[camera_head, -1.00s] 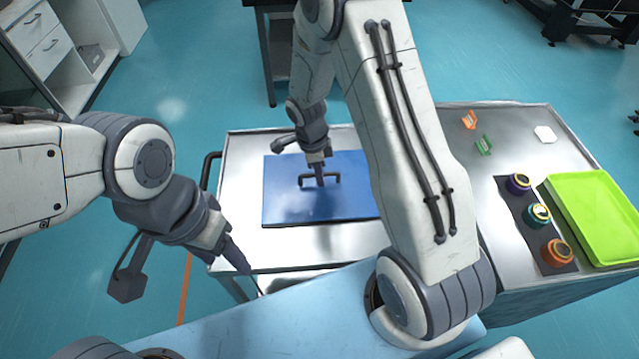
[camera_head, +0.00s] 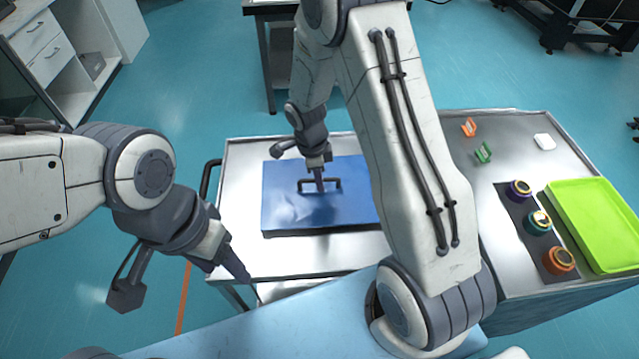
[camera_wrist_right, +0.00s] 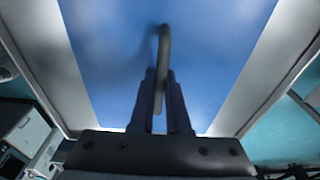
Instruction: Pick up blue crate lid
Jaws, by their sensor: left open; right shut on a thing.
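The blue crate lid (camera_head: 300,210) is a flat blue panel with a dark bar handle (camera_head: 333,183), over the metal cart. My right gripper (camera_head: 319,182) is shut on the handle from above. In the right wrist view, the fingers (camera_wrist_right: 166,95) close around the dark handle (camera_wrist_right: 164,50) above the blue lid surface (camera_wrist_right: 215,50). The lid's front edge shows a dark underside, and it looks slightly raised from the cart top. Its right part is hidden behind my right arm. My left gripper (camera_head: 242,274) is open and empty near the cart's front left corner.
The cart (camera_head: 240,180) has bare metal around the lid. To the right, a second metal table (camera_head: 510,125) holds a green tray (camera_head: 565,195), a dark mat with purple, teal and orange round items, orange and green small pieces, and a white piece. A cabinet stands at far left.

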